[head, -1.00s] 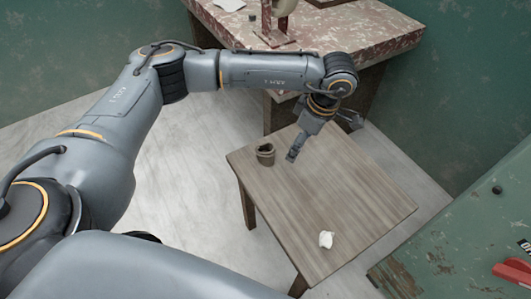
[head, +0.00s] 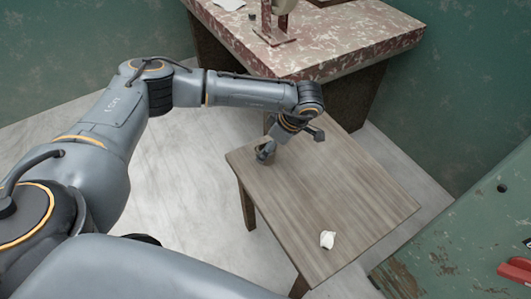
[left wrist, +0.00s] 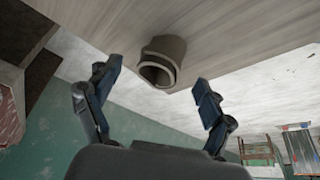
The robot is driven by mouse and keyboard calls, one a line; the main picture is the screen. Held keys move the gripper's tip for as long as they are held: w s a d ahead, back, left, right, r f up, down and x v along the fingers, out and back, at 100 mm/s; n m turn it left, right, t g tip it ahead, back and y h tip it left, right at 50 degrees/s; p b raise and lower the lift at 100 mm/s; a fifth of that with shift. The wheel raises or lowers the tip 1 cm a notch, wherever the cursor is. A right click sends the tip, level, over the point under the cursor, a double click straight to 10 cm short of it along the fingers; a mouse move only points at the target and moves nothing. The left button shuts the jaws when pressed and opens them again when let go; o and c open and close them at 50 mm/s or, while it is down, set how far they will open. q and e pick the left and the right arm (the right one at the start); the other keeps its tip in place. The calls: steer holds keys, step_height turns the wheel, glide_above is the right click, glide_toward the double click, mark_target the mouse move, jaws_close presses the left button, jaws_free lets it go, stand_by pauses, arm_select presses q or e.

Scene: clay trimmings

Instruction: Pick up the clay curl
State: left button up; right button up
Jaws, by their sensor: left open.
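The clay curl (left wrist: 160,62) is a grey-brown rolled piece on the wooden table (head: 335,195). In the left wrist view its open end faces my gripper. My left gripper (left wrist: 157,80) is open, and the curl shows between and just beyond its two fingertips, with clear gaps on both sides. In the head view my left gripper (head: 265,154) is at the table's far left corner and largely hides the curl. My right gripper is not in view.
A mottled red workbench (head: 340,50) with a stand (head: 277,35) is behind. A worn green surface (head: 450,250) is at the right. The table's middle is clear.

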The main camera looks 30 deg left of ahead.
arm_select(q)
steer(key=shift+x, duration=1.25)
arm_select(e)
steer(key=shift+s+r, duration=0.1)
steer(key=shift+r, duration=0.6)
arm_select(q)
steer(key=c, duration=1.3)
steer(key=shift+r, duration=0.1)
